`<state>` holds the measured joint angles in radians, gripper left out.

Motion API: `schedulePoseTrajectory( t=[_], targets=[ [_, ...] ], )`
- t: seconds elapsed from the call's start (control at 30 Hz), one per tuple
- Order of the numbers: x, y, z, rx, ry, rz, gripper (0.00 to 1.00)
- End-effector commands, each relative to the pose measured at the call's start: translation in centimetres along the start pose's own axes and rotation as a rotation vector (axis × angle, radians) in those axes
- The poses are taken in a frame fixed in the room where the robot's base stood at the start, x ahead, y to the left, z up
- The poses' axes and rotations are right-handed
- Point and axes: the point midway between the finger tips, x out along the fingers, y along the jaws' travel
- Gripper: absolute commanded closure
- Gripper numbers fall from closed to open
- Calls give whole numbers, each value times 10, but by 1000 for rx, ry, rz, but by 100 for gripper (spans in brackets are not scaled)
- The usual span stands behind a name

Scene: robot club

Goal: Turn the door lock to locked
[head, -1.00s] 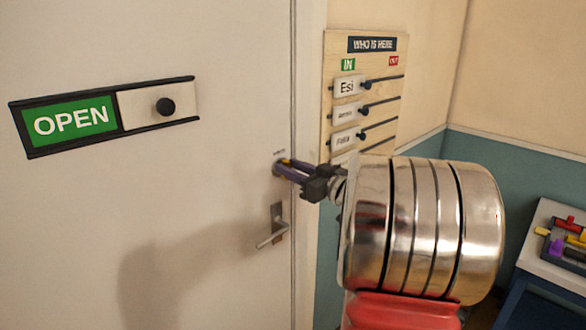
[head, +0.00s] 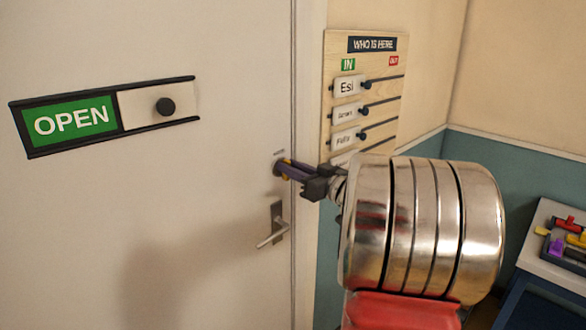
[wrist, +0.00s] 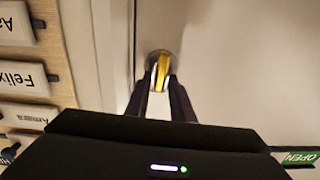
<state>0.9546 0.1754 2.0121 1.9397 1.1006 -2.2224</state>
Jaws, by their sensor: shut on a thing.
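The door lock (head: 277,168) is a small round metal piece on the white door, above the lever handle (head: 278,225). In the wrist view its round plate (wrist: 153,57) shows with a yellow brass thumb-turn (wrist: 161,72) standing out from it. My gripper (head: 284,168) is at the lock, its dark fingers shut on the thumb-turn. In the wrist view the fingertips (wrist: 161,88) lie on either side of the turn, which looks close to upright in that picture. The fingers hide part of the lock in the head view, and its markings are too small to read.
A sliding sign (head: 72,122) reading OPEN, with a black knob (head: 165,106), is on the door at left. A WHO IS HERE name board (head: 362,65) hangs right of the frame, close to my arm. A table (head: 551,267) with coloured pieces stands at right.

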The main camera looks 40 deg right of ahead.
Motion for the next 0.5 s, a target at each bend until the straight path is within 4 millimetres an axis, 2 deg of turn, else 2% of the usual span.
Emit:
schedulePoseTrajectory(
  t=[0.27,0.5],
  targets=[
    [0,4,1,158,-1,3,100],
    [0,6,2,368,-1,2,100]
  ],
)
